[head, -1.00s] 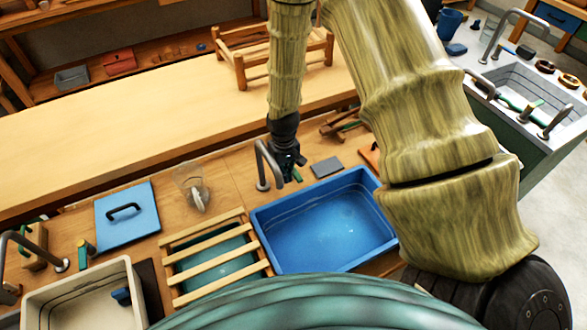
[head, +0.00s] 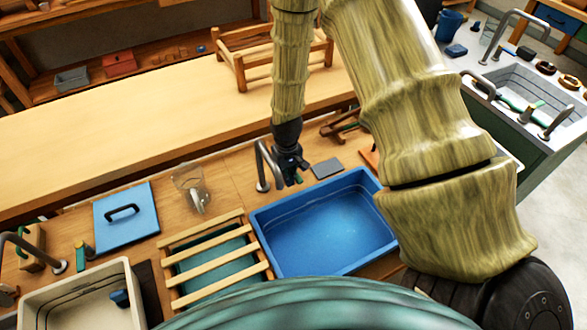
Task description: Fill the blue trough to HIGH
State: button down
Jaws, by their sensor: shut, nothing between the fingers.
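The blue trough (head: 322,222) is set in the wooden counter in the head view. Its inside shows a faint line along the walls; I cannot tell the water level, and no HIGH mark is readable. A grey metal tap (head: 262,165) rises at its back left corner. A small green-tipped part (head: 297,179) shows close to the tap, below my gripper. My gripper (head: 291,170) is shut and empty. It points down just right of the tap, behind the trough's back rim; I cannot tell if it touches anything.
A wooden slatted rack (head: 215,262) stands left of the trough. A blue lid with a black handle (head: 127,217), a clear vessel (head: 190,188) and a cream basin (head: 85,303) are further left. A grey flat block (head: 327,168) lies behind the trough.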

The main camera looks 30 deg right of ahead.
jog(key=shift+d, duration=1.3)
jog(key=shift+r+p, duration=1.6)
jog(key=shift+r, duration=0.45)
jog(key=w+d, duration=0.5)
jog(key=d, duration=0.1)
jog(key=shift+d, duration=0.4)
jog(key=shift+f, duration=0.1)
jog(key=shift+f+b, duration=0.95)
jog(key=shift+f, duration=1.05)
dwell(1.5)
